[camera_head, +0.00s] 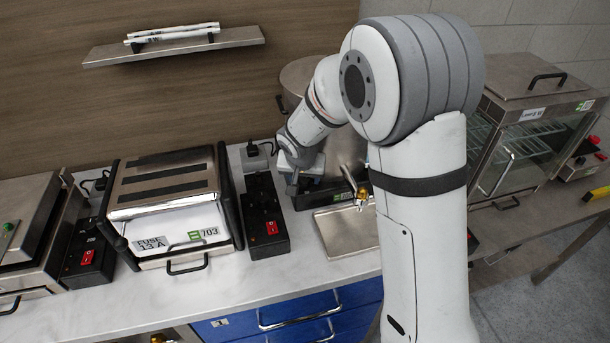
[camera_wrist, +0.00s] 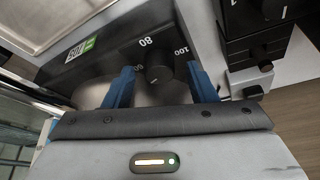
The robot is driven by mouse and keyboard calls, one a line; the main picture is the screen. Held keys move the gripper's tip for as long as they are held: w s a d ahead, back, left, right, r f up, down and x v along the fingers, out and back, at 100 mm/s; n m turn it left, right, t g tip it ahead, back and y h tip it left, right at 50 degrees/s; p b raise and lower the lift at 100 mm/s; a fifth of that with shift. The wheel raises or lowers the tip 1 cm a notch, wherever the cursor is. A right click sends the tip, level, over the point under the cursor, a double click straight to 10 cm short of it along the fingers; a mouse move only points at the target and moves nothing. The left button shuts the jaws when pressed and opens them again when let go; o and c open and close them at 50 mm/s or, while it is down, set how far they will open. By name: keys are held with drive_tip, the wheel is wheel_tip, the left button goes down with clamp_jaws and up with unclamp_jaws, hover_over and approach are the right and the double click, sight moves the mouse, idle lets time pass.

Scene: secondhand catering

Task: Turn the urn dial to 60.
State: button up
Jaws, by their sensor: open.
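The urn (camera_head: 345,150) is a large steel vessel, partly hidden behind my arm in the head view. Its dial (camera_wrist: 159,70) is a small dark round knob on the dark base panel (camera_wrist: 110,48) in the wrist view. Marks 80 and 100 show beside the dial; another mark is partly covered by a finger. I cannot tell which mark the dial points at. My gripper (camera_wrist: 161,85) is open, its two blue fingers on either side of the dial, with visible gaps. In the head view my gripper (camera_head: 300,178) is at the urn's front left; the dial is hidden there.
A tap (camera_head: 358,190) and steel drip tray (camera_head: 345,228) are right of my gripper. A black switch box (camera_head: 264,215) with a red switch is close on the left, beside a steel appliance (camera_head: 165,183) labelled 703. A glass-sided cabinet (camera_head: 525,140) stands at right.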

drive_tip(key=c, duration=0.9)
drive_tip(key=b, duration=0.2)
drive_tip(key=shift+f+m+b, duration=0.35)
drive_tip(key=shift+f+m, duration=0.05)
drive_tip(key=shift+c, duration=0.3)
drive_tip(key=b, duration=0.2)
drive_tip(key=shift+m+h+b, duration=0.35)
drive_tip(key=shift+m+h, duration=0.05)
drive_tip(key=m+b, duration=0.1)
drive_tip(key=b, duration=0.2)
drive_tip(key=shift+a+m+h, duration=0.1)
drive_tip(key=shift+m+h, duration=0.2)
drive_tip(key=shift+m, duration=0.1)
drive_tip(key=shift+r+m+b, duration=0.25)
drive_tip(key=shift+m+b, duration=0.25)
drive_tip(key=shift+b, duration=0.4)
drive_tip(key=shift+g, duration=0.3)
drive_tip(key=shift+r, duration=0.1)
drive_tip(key=o, duration=1)
drive_tip(key=shift+c, duration=0.2)
